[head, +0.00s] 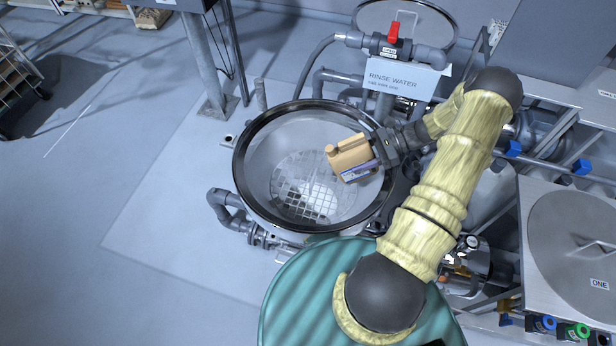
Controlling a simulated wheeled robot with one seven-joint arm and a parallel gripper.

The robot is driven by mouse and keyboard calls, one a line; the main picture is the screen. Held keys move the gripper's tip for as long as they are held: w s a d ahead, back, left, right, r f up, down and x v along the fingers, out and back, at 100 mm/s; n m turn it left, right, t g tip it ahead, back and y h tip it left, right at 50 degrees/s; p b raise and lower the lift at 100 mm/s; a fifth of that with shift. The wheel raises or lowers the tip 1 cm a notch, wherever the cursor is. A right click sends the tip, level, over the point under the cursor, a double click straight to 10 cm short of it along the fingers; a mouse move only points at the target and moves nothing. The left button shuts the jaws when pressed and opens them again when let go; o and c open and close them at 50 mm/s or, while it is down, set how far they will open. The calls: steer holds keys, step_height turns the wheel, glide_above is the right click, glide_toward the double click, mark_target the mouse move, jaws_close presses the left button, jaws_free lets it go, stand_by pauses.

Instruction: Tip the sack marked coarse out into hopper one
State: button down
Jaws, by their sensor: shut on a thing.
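My gripper (377,151) is shut on a tan jug (346,153) with a handle, a small cap or neck at its left end and a blue-purple label too small to read. The jug is held above the right part of an open round vessel (243,178) with a dark rim and a grid inside. It looks tilted, with its neck toward the vessel's middle; I cannot tell if anything flows out. A round grey lid marked ONE (571,240) lies shut on the unit at the right. I see no sack marked coarse.
A RINSE WATER sign (403,77) and a red-handled valve (393,33) stand behind the vessel. A green round drum top (290,300) is in front of it. Pipes (226,205) and a post (203,62) are at the left.

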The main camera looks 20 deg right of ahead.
mark_target(363, 147)
steer(key=shift+d+r+y+b, duration=0.2)
steer(key=shift+r+y+b, duration=0.25)
steer(key=shift+y, duration=0.65)
steer(key=shift+r+y+p, duration=0.3)
steer(key=shift+r+y, duration=0.9)
steer(key=shift+r, duration=0.85)
steer(key=shift+r, duration=0.1)
